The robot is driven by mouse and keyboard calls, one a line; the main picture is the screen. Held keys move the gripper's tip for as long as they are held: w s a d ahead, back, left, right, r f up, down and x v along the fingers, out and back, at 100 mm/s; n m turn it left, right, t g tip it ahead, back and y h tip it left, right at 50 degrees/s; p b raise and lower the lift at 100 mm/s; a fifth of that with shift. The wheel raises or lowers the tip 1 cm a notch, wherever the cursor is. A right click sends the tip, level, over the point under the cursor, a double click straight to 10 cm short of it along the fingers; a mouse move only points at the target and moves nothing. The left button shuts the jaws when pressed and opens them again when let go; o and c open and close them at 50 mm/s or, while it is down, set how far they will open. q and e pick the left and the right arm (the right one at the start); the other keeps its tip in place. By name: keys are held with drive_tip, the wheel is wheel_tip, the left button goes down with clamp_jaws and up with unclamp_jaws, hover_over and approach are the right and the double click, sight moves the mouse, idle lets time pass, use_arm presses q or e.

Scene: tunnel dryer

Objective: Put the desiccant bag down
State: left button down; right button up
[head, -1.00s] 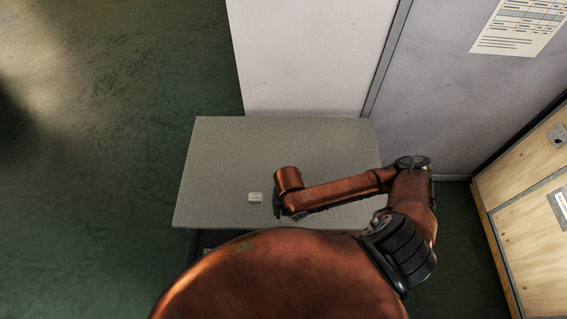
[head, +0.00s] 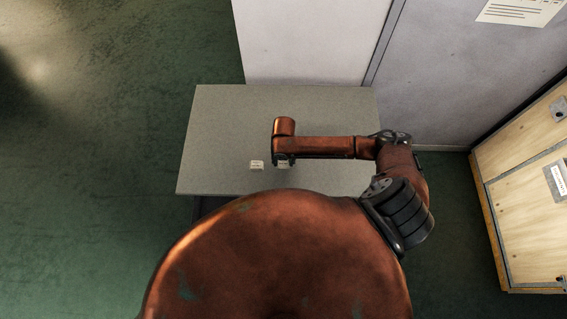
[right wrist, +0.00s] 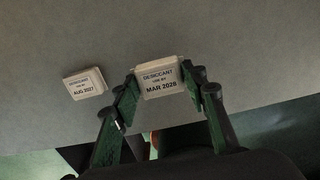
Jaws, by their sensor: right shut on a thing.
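A small white desiccant bag marked MAR 2028 (right wrist: 160,80) is held between the fingertips of my right gripper (right wrist: 163,86) in the right wrist view. In the head view this bag (head: 283,163) shows partly under my right gripper (head: 282,158), over the grey table near its front edge. I cannot tell whether it touches the tabletop. A second desiccant bag, marked AUG 2027 (right wrist: 84,86), lies on the table just left of it, with a small gap between them. It also shows in the head view (head: 257,165). My left gripper is not in view.
The grey table (head: 220,125) is bare apart from the bags, with free room behind and left. A pale cabinet or wall (head: 310,45) stands behind it. A wooden crate (head: 525,200) stands on the green floor at the right.

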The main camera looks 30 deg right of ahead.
sight(283, 164)
drive_tip(key=shift+w+d+f, duration=0.1)
drive_tip(key=shift+w+f, duration=0.05)
drive_tip(key=shift+f, duration=0.75)
drive_tip(key=shift+w+d+f, duration=0.1)
drive_tip(key=shift+f, duration=0.75)
drive_tip(key=shift+f, duration=0.15)
drive_tip(key=o, duration=1.1)
drive_tip(key=shift+a, duration=0.1)
drive_tip(key=shift+o, duration=0.2)
wheel_tip(283, 164, up, 12)
drive_tip(key=shift+r, duration=0.15)
